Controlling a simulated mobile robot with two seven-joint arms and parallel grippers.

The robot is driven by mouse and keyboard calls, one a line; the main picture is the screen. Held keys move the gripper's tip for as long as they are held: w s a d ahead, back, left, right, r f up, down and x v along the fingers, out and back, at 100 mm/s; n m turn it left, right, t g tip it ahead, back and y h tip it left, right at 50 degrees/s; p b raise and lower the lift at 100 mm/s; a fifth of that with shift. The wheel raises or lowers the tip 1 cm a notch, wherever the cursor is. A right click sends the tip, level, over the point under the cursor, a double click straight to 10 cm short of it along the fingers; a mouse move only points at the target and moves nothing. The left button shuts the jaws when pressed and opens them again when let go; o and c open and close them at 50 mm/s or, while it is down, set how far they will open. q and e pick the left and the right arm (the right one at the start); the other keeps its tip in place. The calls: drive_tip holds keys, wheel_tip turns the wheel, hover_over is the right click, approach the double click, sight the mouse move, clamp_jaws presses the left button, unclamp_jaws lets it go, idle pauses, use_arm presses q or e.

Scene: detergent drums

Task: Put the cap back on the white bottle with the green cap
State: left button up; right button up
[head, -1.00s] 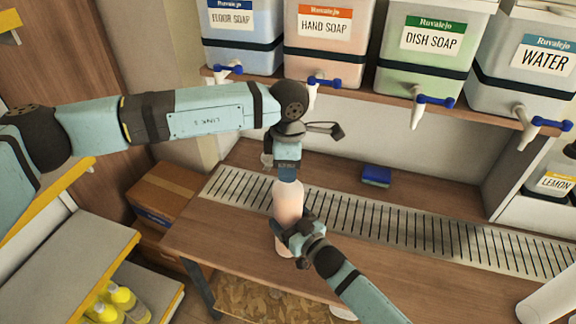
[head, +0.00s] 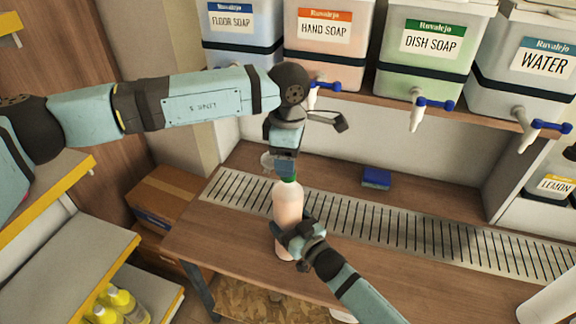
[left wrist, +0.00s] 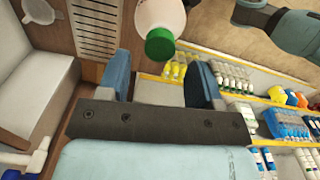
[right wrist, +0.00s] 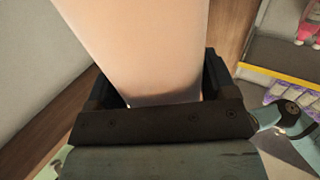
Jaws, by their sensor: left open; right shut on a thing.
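The bottle (head: 287,208), whitish with pinkish contents, stands upright at the front of the wooden bench. The green cap (head: 290,179) sits on its top; in the left wrist view the cap (left wrist: 160,46) shows on the bottle's neck (left wrist: 160,22). My left gripper (head: 286,167) is just above the cap.
A slotted metal drain strip (head: 370,222) runs along the bench behind the bottle. A blue sponge (head: 376,178) lies farther back. Drums with taps stand on the shelf above, such as the hand soap drum (head: 322,45). A pale round thing (left wrist: 35,12) is partly visible.

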use_arm(q)
drive_tip(key=shift+r, duration=0.4)
drive_tip(key=shift+c, duration=0.2)
drive_tip(key=n, duration=0.2)
drive_tip(key=r+n, duration=0.1)
drive_tip(key=n, duration=0.3)
drive_tip(key=shift+r, duration=0.35)
drive_tip(key=n, duration=0.2)
drive_tip(key=r+n, duration=0.1)
drive_tip(key=n, duration=0.3)
drive_tip(key=shift+r, duration=0.35)
drive_tip(key=shift+f, duration=4.05)
drive_tip(key=c, duration=1)
drive_tip(key=shift+o, duration=0.2)
